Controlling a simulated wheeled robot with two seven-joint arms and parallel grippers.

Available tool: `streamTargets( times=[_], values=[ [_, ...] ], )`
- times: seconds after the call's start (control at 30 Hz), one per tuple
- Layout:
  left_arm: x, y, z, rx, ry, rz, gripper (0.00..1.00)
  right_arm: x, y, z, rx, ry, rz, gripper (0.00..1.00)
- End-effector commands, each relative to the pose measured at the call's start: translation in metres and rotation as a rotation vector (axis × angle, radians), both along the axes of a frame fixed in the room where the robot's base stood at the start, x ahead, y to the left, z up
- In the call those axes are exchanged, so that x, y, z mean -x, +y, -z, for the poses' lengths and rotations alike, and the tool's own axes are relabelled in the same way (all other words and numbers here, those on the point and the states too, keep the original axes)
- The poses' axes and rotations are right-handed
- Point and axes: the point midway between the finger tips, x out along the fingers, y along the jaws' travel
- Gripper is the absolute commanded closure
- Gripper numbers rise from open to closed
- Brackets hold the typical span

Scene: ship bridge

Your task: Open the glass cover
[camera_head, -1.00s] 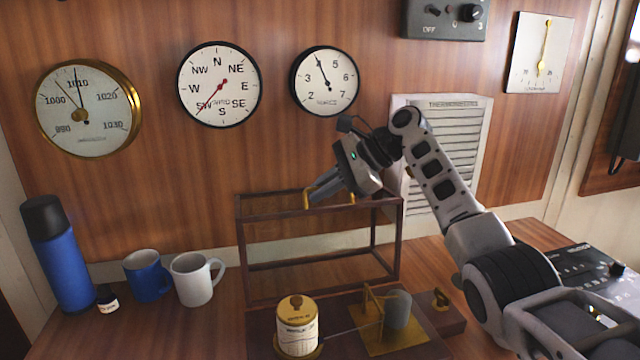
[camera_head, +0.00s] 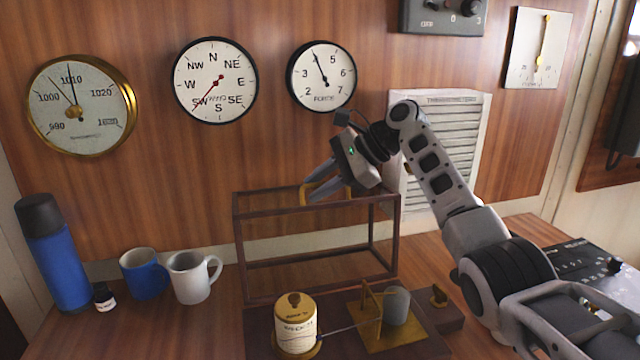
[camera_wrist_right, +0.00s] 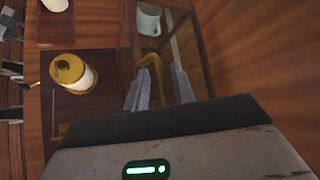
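The glass cover (camera_head: 300,208) is a dark wooden frame with clear panes. It stands tipped back behind the wooden base, and the instrument is uncovered in front of it. A brass handle (camera_head: 307,188) is on the cover's upper side; the handle also shows in the right wrist view (camera_wrist_right: 154,65). My right gripper (camera_head: 313,184) is at this handle, its two fingers apart with the handle between them; the wrist view cannot show whether they touch it. The instrument has a cream drum (camera_head: 296,325) and a brass plate with a grey cylinder (camera_head: 397,306). My left gripper is out of view.
A blue flask (camera_head: 55,255), a small bottle (camera_head: 104,298), a blue mug (camera_head: 146,274) and a white mug (camera_head: 191,277) stand left of the cover. A louvred vent box (camera_head: 455,140) is behind my right arm. A black control panel (camera_head: 585,268) lies at the right.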

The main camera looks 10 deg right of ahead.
Motion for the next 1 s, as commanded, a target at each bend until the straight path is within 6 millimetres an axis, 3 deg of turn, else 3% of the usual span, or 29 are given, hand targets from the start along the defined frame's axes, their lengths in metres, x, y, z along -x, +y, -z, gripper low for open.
streamTargets(
  times=[0.17,0.63,1.0],
  values=[
    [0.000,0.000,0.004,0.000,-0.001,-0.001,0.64,0.006,-0.017,-0.007,0.007,0.008,0.002,0.71],
    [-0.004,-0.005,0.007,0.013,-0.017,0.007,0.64,0.037,-0.093,-0.081,0.002,-0.002,0.003,0.71],
    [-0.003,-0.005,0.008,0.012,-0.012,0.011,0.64,0.046,-0.115,-0.101,0.001,-0.002,0.001,0.71]
  ],
)
